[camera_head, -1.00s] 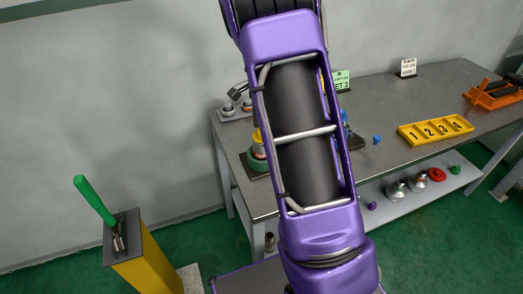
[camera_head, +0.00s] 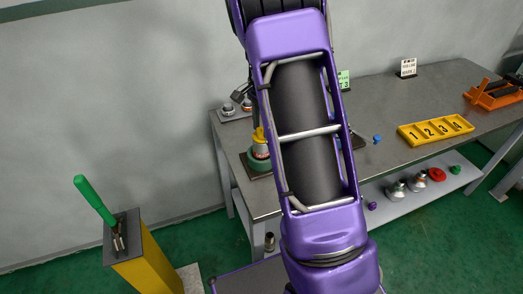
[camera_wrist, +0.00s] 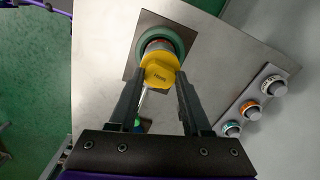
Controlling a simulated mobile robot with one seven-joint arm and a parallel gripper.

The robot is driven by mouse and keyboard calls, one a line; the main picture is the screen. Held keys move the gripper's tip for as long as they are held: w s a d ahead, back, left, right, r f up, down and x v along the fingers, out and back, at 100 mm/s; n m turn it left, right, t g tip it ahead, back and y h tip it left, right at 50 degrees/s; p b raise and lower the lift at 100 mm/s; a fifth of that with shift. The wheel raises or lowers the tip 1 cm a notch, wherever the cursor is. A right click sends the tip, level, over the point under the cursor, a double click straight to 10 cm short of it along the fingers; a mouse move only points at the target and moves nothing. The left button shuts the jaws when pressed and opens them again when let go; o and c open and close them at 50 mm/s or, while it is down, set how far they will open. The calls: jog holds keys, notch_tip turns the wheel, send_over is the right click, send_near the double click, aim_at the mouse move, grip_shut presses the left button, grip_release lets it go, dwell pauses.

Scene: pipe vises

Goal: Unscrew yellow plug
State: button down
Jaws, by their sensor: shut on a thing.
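The yellow plug (camera_wrist: 160,70) sits at the top of a fitting on a green round base (camera_wrist: 174,37) in the wrist view. Small dark lettering shows on the plug's face. My gripper (camera_wrist: 158,76) has one finger on each side of the plug and is shut on it. In the head view the yellow plug (camera_head: 259,136) and green base (camera_head: 258,161) show just left of my purple arm. My gripper is not clearly visible there. The contact faces of the fingers are hard to see.
The grey workbench (camera_head: 380,100) holds a yellow numbered tray (camera_head: 436,130), a blue cap (camera_head: 377,139) and an orange vise (camera_head: 495,93). A panel (camera_wrist: 256,100) with three round fittings lies right of the plug. A yellow pedestal (camera_head: 147,262) with a green-handled lever stands left.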

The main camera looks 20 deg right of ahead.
jog(key=n, duration=0.4)
jog(key=shift+n, duration=0.3)
jog(key=n, duration=0.7)
jog(key=shift+n, duration=0.3)
jog(key=n, duration=0.4)
jog(key=shift+r+n, duration=0.1)
jog(key=shift+n, duration=0.2)
jog(key=c, duration=0.9)
grip_release()
jog(key=shift+n, duration=0.6)
grip_shut()
